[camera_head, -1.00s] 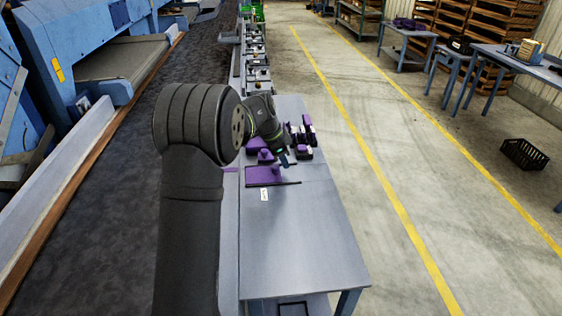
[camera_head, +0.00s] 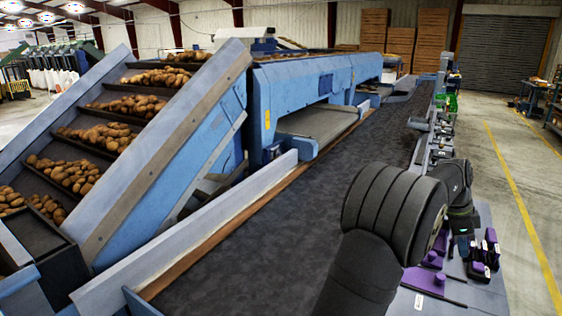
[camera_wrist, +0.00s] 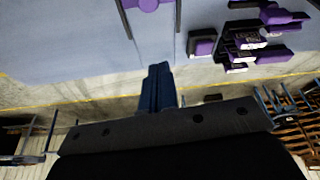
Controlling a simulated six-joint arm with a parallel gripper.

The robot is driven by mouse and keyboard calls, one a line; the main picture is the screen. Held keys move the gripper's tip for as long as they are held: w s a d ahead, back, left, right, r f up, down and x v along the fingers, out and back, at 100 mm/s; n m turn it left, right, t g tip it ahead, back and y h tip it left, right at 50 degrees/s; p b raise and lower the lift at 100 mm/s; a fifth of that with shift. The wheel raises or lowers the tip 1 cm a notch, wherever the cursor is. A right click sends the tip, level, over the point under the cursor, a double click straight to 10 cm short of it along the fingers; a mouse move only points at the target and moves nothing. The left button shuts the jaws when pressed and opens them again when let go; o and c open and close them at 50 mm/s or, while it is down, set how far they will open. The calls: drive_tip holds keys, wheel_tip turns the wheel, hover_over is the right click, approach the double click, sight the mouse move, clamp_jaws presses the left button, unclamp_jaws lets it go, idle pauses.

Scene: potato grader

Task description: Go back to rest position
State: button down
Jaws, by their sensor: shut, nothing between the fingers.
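My gripper (camera_wrist: 158,88) shows in the wrist view as two dark blue fingers pressed together, with nothing between them. It points out over the edge of the grey-blue table (camera_wrist: 60,45), apart from the purple and black items. In the head view my arm rises at the lower right and bends over toward the table (camera_head: 490,222).
Purple and black items (camera_head: 480,262) stand on the table beside my arm; they also show in the wrist view (camera_wrist: 262,40). A dark conveyor belt (camera_head: 290,200) runs along the left. Potatoes (camera_head: 130,105) lie on a sloping elevator. The floor right of the table is clear.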

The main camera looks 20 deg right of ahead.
drive_tip(key=x, duration=0.9)
drive_tip(key=shift+a+f, duration=0.1)
drive_tip(key=shift+f, duration=0.15)
drive_tip(key=shift+w+a+f, duration=0.25)
drive_tip(key=shift+w+a, duration=0.4)
drive_tip(key=shift+a, duration=0.1)
drive_tip(key=shift+w+a, duration=0.4)
drive_tip(key=shift+a, duration=0.15)
